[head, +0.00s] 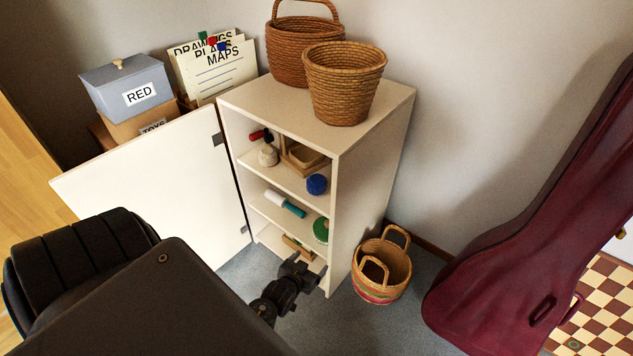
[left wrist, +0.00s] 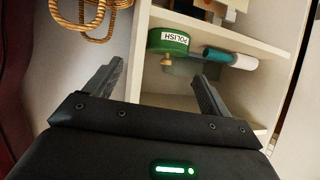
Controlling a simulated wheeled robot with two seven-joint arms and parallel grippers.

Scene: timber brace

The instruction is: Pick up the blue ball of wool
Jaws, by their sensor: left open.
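The blue ball of wool (head: 317,184) sits near the front right of the upper inside shelf of the white cabinet (head: 364,170), whose door is open. I cannot make it out in the left wrist view. My left gripper (head: 309,268) is in front of the cabinet's lower part, below the ball and apart from it. In the left wrist view its two fingers (left wrist: 158,72) are spread with nothing between them.
The open door (head: 160,185) swings out left. A green polish tin (head: 321,230) and a teal-and-white cylinder (head: 285,204) lie on the shelf below. A striped basket (head: 381,272) stands right of the cabinet; two wicker baskets (head: 343,85) stand on top.

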